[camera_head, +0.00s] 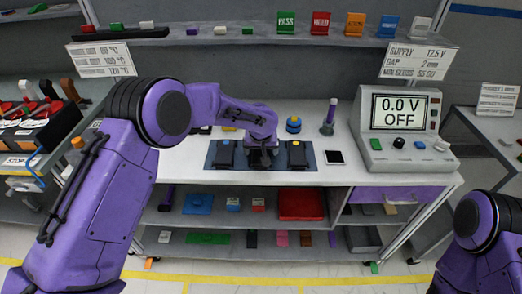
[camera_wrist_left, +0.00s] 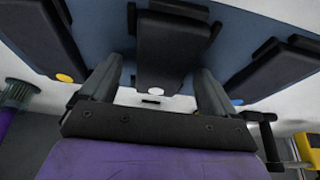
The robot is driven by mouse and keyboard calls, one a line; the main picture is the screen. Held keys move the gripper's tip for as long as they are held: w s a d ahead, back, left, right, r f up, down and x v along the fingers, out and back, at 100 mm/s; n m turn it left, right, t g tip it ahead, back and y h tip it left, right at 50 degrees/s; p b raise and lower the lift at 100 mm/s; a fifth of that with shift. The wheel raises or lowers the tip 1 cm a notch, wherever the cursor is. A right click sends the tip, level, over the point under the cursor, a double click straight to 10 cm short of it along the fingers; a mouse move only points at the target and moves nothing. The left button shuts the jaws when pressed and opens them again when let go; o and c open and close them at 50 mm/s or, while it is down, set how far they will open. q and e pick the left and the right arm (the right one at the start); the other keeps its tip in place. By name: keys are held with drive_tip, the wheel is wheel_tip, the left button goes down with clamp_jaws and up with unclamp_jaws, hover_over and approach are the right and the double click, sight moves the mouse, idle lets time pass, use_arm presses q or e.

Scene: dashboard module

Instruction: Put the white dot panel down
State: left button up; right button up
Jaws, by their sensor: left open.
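The white dot panel is most likely the dark middle panel (camera_wrist_left: 168,48) in the left wrist view. A small pale spot shows at its near end, but I cannot read it surely as the dot. My left gripper (camera_head: 262,153) is open over the middle of the blue mat (camera_head: 210,162). In the left wrist view its two fingers (camera_wrist_left: 158,78) stand apart on either side of the middle panel. The panel appears to lie on the mat; contact with the fingers is unclear. In the head view, the gripper mostly hides it. My right gripper is out of view.
Dark panels lie on the mat at left (camera_head: 224,154) and right (camera_head: 296,155), close beside my gripper.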

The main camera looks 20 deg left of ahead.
use_arm(q)
drive_tip(key=shift+s, duration=0.35)
drive_tip(key=c, duration=1.3)
